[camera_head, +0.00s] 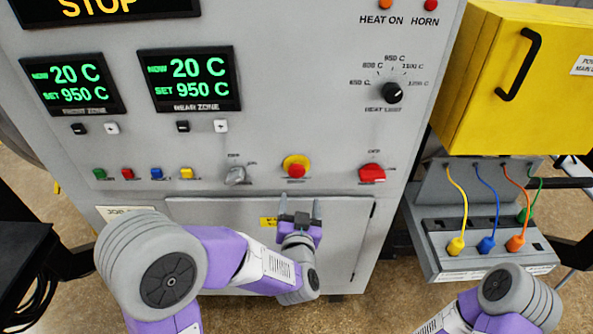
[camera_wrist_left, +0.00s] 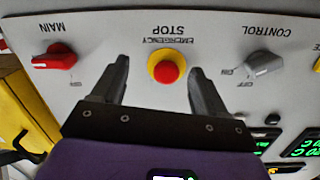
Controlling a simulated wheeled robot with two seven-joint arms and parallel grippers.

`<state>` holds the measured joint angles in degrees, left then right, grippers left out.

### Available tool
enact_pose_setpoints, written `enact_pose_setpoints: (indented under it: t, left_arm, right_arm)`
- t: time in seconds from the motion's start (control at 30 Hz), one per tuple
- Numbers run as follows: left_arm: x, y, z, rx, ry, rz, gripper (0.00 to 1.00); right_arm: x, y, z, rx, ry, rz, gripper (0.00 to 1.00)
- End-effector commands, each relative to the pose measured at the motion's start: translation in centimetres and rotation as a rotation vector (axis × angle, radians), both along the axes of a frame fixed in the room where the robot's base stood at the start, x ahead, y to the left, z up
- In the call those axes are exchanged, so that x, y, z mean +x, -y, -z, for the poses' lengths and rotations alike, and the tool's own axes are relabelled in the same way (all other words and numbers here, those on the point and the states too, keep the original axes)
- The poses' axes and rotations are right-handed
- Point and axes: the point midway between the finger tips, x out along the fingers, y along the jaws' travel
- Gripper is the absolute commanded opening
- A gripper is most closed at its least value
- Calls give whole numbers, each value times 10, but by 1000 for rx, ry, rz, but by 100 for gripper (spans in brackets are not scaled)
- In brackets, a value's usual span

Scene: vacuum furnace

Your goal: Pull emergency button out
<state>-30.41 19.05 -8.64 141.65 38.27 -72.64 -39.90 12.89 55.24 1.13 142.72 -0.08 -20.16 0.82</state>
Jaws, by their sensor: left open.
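The emergency stop button (camera_head: 296,168) is a red knob on a yellow round base, on the lower part of the grey furnace panel. It also shows in the left wrist view (camera_wrist_left: 166,68), upside down under its label. My left gripper (camera_head: 298,207) is open and empty, just below the button in the head view. In the left wrist view its two fingers (camera_wrist_left: 160,72) point towards the panel, one on each side of the button, with gaps between. I cannot tell how far the fingertips are from the panel. My right gripper is out of view.
A red main switch (camera_head: 372,173) is right of the button and a grey control switch (camera_head: 236,175) is left. Several small coloured buttons (camera_head: 142,173) are farther left. A yellow box (camera_head: 510,80) and a cable socket block (camera_head: 484,240) stand at the right.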

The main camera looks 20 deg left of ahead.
Motion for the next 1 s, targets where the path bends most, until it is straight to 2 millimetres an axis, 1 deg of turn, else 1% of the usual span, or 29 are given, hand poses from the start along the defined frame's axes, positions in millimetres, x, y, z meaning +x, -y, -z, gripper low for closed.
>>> enact_pose_setpoints:
  t: [0.03, 0.1, 0.17, 0.27, 0.5, 0.6, 0.77, 0.97, 1.0]
  left_arm:
    - [-4, -1, -19, 11, 42, -19, 74]
    - [-5, -4, -32, 24, 71, -41, 74]
    - [-2, -6, -36, 30, 82, -52, 74]
    - [10, -11, -36, 33, 84, -56, 74]
    - [47, -21, -35, 32, 81, -53, 74]
    - [57, -23, -35, 31, 81, -52, 74]
    - [65, -25, -35, 30, 80, -50, 74]
    - [65, -26, -35, 30, 80, -49, 74]
    - [65, -26, -35, 30, 80, -49, 72]
  right_arm:
    - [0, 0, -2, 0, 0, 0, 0]
    - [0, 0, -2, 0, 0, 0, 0]
    - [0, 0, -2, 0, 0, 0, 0]
    - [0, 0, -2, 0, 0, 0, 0]
    - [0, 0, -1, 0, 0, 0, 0]
    - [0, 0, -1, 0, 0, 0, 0]
    - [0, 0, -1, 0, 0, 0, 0]
    - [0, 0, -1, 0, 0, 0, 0]
    - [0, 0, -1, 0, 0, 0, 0]
